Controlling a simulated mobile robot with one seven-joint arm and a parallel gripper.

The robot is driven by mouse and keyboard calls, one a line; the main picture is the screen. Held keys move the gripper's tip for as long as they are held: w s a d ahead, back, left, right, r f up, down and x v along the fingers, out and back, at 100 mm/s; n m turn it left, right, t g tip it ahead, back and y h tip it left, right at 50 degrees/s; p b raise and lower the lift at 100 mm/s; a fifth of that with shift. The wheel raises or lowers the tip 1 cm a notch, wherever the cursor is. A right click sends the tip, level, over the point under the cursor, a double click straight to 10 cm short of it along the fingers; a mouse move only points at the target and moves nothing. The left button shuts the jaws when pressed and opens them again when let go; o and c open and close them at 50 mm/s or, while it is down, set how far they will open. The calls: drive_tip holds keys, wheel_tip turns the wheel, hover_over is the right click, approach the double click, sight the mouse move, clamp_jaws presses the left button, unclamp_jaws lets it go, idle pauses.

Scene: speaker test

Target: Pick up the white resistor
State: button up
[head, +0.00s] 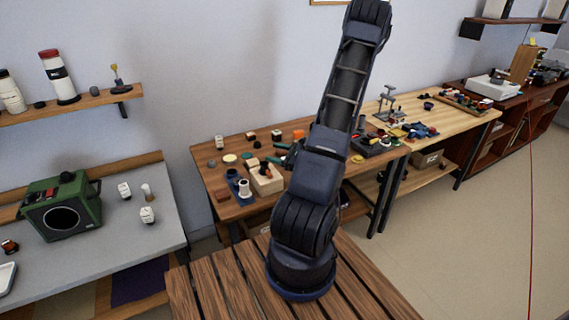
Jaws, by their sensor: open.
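Two small white pieces with dark marks stand on the grey bench at left, a rear one (124,190) and a front one (148,215). A slimmer pale piece with a tan part (147,191) stands between and beside them. I cannot tell for sure which of these, if any, is the white resistor. My arm rises from its base in the middle and runs out of the top of the picture. My gripper does not show, so its place relative to these pieces is hidden.
A green box with a round dark opening (62,208) stands left of the white pieces. A cluttered wooden table (215,172) stands behind my arm. A wall shelf (85,104) holds bottles above the bench. The right part of the grey bench (165,240) is clear.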

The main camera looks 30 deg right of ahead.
sight(283, 158)
drive_tip(key=d+f+m+t+h, duration=0.1)
drive_tip(key=d+f+m+h, duration=0.1)
drive_tip(key=f+m+h, duration=0.1)
drive_tip(key=d+f+m+t+h, duration=0.1)
drive_tip(key=d+f+m+h, duration=0.2)
drive_tip(key=s+d+f+m+t+h, duration=0.1)
drive_tip(key=d+f+m+t+h, duration=0.1)
drive_tip(key=d+f+m+h, duration=0.1)
drive_tip(key=shift+d+f+m+h, duration=0.2)
drive_tip(key=shift+f+m+h, duration=0.1)
drive_tip(key=shift+f+m, duration=0.15)
drive_tip(key=shift+w+f, duration=0.2)
drive_tip(key=shift+w, duration=0.25)
drive_tip(key=w, duration=0.4)
drive_tip(key=shift+w+a, duration=0.1)
drive_tip(key=shift+w, duration=0.15)
drive_tip(key=shift+w+a+f, duration=0.1)
drive_tip(key=shift+w+f, duration=0.05)
drive_tip(key=shift+w, duration=1.15)
drive_tip(key=shift+w+a+f, duration=0.1)
drive_tip(key=shift+w, duration=1.2)
drive_tip(key=c, duration=1.1)
